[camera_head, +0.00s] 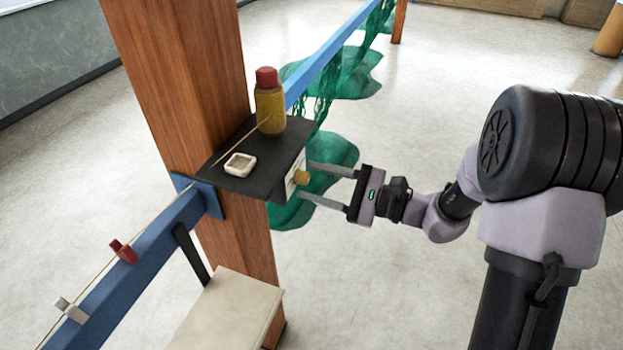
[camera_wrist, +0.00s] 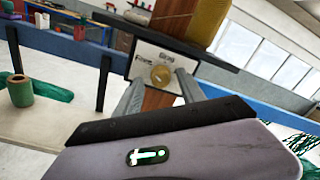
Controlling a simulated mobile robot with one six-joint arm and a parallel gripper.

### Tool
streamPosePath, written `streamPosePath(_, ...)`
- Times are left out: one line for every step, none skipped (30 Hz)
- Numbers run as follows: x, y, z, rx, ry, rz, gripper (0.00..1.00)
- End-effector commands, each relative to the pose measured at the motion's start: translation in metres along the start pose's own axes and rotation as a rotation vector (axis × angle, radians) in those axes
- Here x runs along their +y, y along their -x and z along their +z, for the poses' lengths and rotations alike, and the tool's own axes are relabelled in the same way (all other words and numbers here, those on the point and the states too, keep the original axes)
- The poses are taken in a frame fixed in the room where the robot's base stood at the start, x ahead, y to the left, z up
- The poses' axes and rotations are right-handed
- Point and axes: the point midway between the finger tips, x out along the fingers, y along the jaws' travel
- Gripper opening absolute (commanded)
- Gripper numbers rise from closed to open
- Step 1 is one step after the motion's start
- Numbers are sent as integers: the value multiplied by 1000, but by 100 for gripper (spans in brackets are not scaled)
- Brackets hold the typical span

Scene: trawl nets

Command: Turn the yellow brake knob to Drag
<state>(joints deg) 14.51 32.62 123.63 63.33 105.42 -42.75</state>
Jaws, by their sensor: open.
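The yellow brake knob (camera_head: 301,177) sticks out from a pale label plate on the side of the dark shelf's box. In the wrist view the knob (camera_wrist: 161,75) is round and faces the camera, with "Drag" printed above it and a second word, perhaps "Free", at its upper left. I cannot tell clearly which word it points to. My gripper (camera_head: 310,181) is open, its two fingers reaching toward the plate on either side of the knob. In the wrist view the fingers (camera_wrist: 160,88) flank the knob with gaps; I see no contact.
The dark shelf (camera_head: 235,181) is fixed to a wooden post (camera_head: 185,80) and holds a yellow bottle with a red cap (camera_head: 269,100) and a small white dish (camera_head: 240,163). A blue rail (camera_head: 150,245) crosses the post. Green netting (camera_head: 335,160) hangs behind.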

Motion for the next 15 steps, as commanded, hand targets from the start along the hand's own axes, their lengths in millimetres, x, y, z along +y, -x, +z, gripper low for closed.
streamPosePath(0,-5,0,-1,0,0,47)
streamPosePath(0,-7,0,-1,0,1,47)
streamPosePath(0,-9,0,-1,1,1,47)
streamPosePath(0,-10,0,0,1,0,47)
streamPosePath(0,-11,0,0,1,0,47)
streamPosePath(0,-12,0,0,1,-1,47)
streamPosePath(0,-12,0,0,1,-1,47)
streamPosePath(0,-12,0,0,1,-1,47)
streamPosePath(0,-12,0,0,1,-1,47)
streamPosePath(0,-12,0,0,1,-1,47)
streamPosePath(0,-12,0,0,1,-1,47)
streamPosePath(0,-12,0,0,1,-1,47)
streamPosePath(0,-12,0,0,1,-1,43)
streamPosePath(0,-12,0,0,1,0,37)
streamPosePath(0,-12,0,0,1,0,29)
